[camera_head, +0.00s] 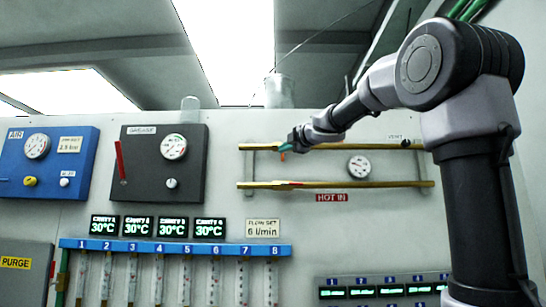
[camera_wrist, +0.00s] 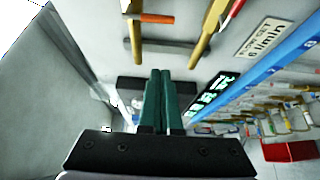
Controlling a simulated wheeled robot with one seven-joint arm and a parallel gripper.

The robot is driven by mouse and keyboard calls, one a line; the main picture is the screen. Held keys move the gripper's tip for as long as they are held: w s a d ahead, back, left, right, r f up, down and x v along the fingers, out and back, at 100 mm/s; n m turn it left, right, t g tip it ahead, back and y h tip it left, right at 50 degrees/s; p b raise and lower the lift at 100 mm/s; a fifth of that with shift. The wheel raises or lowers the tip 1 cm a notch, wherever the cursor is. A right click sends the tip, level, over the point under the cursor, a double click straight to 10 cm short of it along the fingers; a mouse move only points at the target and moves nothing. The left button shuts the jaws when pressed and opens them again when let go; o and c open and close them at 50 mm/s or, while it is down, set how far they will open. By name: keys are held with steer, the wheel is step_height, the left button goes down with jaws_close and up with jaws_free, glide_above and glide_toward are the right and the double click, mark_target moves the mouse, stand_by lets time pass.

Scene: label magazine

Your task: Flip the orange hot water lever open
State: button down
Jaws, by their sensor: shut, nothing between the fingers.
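Two brass pipes run across the panel in the head view. A small orange lever (camera_head: 282,156) hangs from the left part of the upper pipe (camera_head: 350,146), just below my fingertips. In the wrist view the orange lever (camera_wrist: 156,18) sticks out sideways from its pipe, roughly at right angles to it. My gripper (camera_head: 286,147) is at the left end of the upper pipe in the head view. In the wrist view its green fingers (camera_wrist: 161,72) are shut with nothing between them, and the lever appears apart from them. Contact cannot be told in the head view.
A gauge (camera_head: 359,166) sits between the pipes. A black panel (camera_head: 162,163) is to the left, and a blue flow-tube bar (camera_head: 175,247) below.

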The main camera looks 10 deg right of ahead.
mark_target(283, 155)
steer(key=x, duration=1)
steer(key=shift+d, duration=2)
steer(key=shift+d, duration=0.1)
